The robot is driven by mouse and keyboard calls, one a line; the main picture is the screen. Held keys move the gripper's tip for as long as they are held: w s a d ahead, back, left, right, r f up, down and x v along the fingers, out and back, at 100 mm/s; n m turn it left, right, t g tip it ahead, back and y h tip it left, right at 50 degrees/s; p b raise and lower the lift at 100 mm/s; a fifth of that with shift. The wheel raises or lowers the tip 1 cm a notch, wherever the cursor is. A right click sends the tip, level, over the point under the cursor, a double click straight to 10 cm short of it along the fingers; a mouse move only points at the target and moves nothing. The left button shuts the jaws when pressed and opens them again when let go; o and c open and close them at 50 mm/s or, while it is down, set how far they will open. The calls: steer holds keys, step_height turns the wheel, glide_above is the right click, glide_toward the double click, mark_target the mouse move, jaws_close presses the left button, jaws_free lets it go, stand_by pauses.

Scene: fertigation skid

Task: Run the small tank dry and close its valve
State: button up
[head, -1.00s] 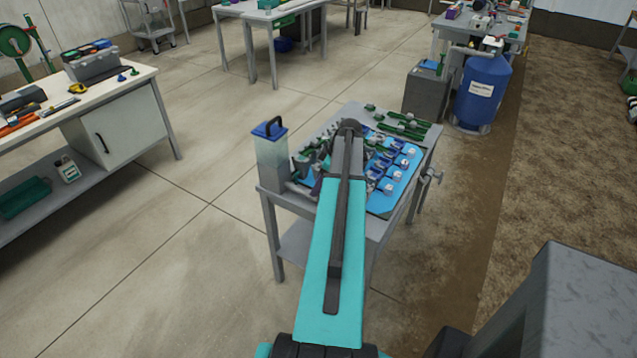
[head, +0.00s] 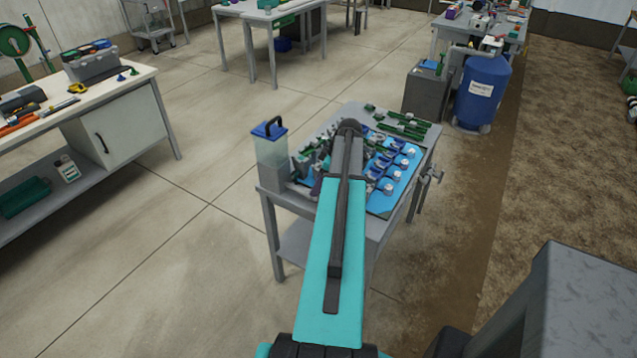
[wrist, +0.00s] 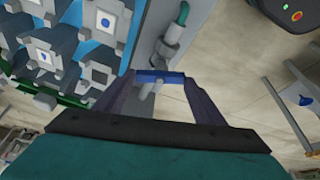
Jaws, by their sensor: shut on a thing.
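The small tank (head: 272,155) is a clear upright box with a blue lid and dark handle, at the left end of the skid table in the head view. I cannot tell its liquid level. In the wrist view my gripper (wrist: 161,80) is shut on a blue handle (wrist: 160,75), a short bar spanning the fingertips. A pale stem shows just below the bar. I cannot tell from these views whether this handle is the small tank's valve or how far it is turned. My arm hides the gripper in the head view.
The skid table (head: 310,212) carries a blue panel (head: 400,178) with several white-and-blue fittings, also close at left in the wrist view. A grey pipe fitting (wrist: 167,48) stands just beyond the fingertips. A blue barrel (head: 480,92) stands behind right. Floor at left is clear.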

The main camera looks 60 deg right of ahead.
steer(key=o, duration=0.8)
steer(key=shift+c, duration=0.2)
steer(key=shift+r, duration=0.1)
steer(key=b+v, duration=0.3)
steer(key=v, duration=1)
steer(key=shift+r+b, duration=0.3)
steer(key=shift+r, duration=0.05)
steer(key=shift+s, duration=0.1)
